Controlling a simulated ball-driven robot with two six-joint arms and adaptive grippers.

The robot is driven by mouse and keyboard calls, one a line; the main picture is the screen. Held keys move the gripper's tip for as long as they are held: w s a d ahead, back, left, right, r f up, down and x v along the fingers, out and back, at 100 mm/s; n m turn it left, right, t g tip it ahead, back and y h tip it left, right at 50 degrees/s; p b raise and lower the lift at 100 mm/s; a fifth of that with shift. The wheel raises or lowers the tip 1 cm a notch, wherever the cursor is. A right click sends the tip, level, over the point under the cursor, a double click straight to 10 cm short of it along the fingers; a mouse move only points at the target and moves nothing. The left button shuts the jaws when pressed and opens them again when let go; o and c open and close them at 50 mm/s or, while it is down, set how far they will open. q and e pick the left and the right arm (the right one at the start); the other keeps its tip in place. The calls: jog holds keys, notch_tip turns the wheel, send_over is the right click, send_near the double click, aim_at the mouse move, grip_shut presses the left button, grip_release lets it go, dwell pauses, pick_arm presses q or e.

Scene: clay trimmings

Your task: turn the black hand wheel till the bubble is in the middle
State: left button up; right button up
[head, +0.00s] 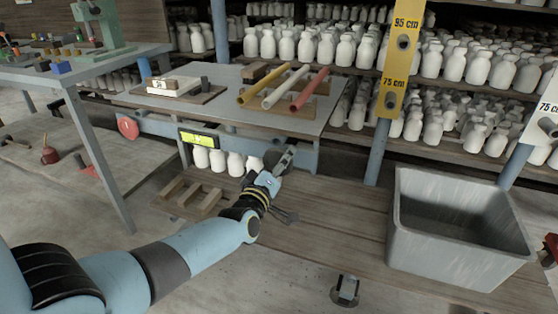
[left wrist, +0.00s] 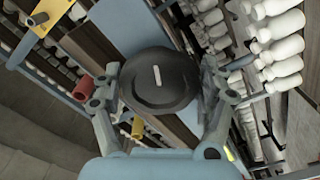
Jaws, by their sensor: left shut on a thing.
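The black hand wheel (left wrist: 160,80) fills the middle of the left wrist view and has a short white mark on its face, standing nearly upright. My left gripper (left wrist: 160,92) is shut on it, one finger on each side of the rim. In the head view my left gripper (head: 281,163) is at the front right of the grey table (head: 228,112), and the wheel (head: 271,158) is mostly hidden by it. The yellow-green bubble vial (head: 200,139) hangs at the table's front edge; the bubble's place in it is too small to tell. My right gripper is out of view.
Yellow, white and red bars (head: 289,86) and a white block (head: 173,86) lie on the table. A grey bin (head: 460,258) stands at right on the wooden platform. White bottles fill the shelves behind.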

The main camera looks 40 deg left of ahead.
pick_arm(q)
jog(key=m, duration=0.1)
jog(key=m+p, duration=0.1)
jog(key=m, duration=0.1)
jog(key=shift+s+f+m, duration=0.1)
jog(key=shift+f+m, duration=0.1)
jog(key=shift+m, duration=0.1)
jog(key=shift+a+f+m+p, duration=0.1)
jog(key=shift+m+p, duration=0.25)
jog(key=shift+m, duration=1.35)
jog(key=shift+s, duration=0.1)
jog(key=o, duration=0.9)
jog(key=shift+c, duration=0.2)
jog(key=shift+o, duration=1.4)
